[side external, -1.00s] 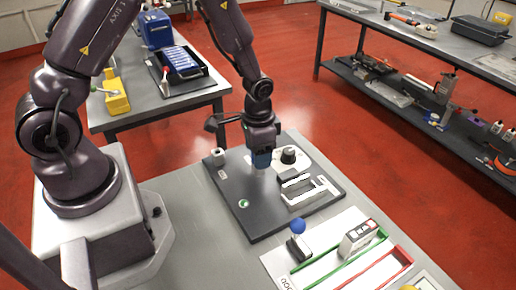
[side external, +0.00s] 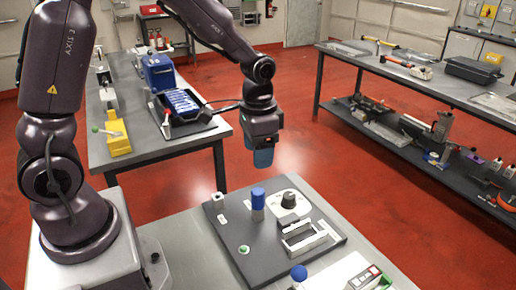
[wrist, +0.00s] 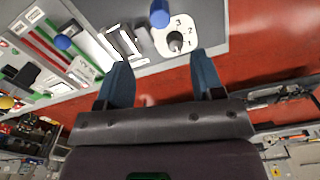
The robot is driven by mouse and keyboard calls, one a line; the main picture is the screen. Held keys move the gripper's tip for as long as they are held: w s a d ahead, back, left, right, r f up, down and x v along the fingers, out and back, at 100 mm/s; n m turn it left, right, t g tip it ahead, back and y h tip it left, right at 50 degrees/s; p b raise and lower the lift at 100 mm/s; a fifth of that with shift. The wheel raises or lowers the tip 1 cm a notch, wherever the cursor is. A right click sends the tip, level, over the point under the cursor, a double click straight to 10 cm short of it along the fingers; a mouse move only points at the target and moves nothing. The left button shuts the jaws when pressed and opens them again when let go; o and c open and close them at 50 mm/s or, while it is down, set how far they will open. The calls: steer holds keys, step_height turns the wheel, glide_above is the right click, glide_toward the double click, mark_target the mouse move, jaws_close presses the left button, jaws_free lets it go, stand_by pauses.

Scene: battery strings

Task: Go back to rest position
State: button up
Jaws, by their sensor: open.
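My gripper (side external: 262,158) hangs in the air above and behind the dark board (side external: 236,232), apart from everything on it. In the wrist view its two blue fingers (wrist: 162,78) are spread wide with nothing between them. A blue cylinder (side external: 258,200) stands upright on the board; it also shows at the top of the wrist view (wrist: 160,13). Right of it is a black knob (side external: 289,199) on a white dial plate, numbered in the wrist view (wrist: 175,40). A white-framed holder (side external: 305,237) sits near the board's right edge.
A blue-topped post (side external: 299,273) and a white device (side external: 364,278) are at the front of the bench. A side table at the back left holds a tray of blue items (side external: 182,104) and a yellow box (side external: 117,138). Open floor surrounds my gripper.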

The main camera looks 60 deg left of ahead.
steer(key=s+d+r+n+t, duration=0.2)
steer(key=s+r+t, duration=0.3)
steer(key=s+r, duration=1)
steer(key=shift+s+r+t, duration=0.2)
steer(key=shift+r+t, duration=0.05)
steer(key=shift+t, duration=0.05)
